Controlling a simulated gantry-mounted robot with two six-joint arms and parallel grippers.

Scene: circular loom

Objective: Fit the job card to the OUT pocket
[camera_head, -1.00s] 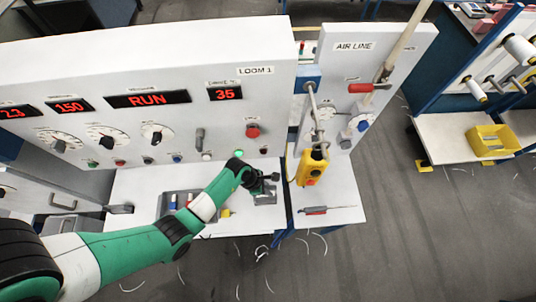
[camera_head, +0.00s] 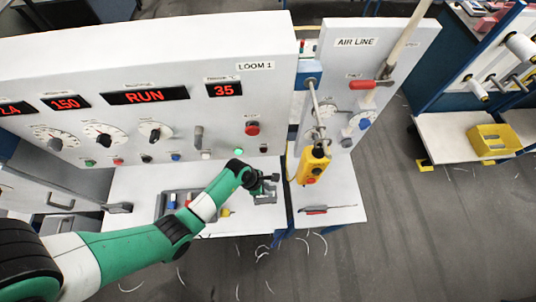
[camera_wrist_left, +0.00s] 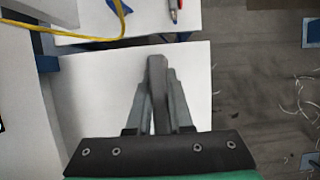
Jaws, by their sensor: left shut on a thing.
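My left gripper (camera_head: 268,183) is over the front right part of the white loom shelf (camera_head: 135,185). A grey piece (camera_head: 265,197) shows just below its jaws in the head view. In the left wrist view the gripper (camera_wrist_left: 158,100) is shut on a grey upright piece (camera_wrist_left: 157,75), seen nearly edge-on between the fingers. I cannot tell whether this piece is the job card. No lettering for an OUT pocket can be read in either view. My right gripper is not in view.
The loom panel (camera_head: 220,130) with dials and buttons stands behind the gripper. A yellow pendant (camera_head: 313,165) hangs to its right, above a narrow shelf holding a red-handled tool (camera_head: 316,210). A grey tray (camera_head: 172,203) with small coloured items lies left of the gripper.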

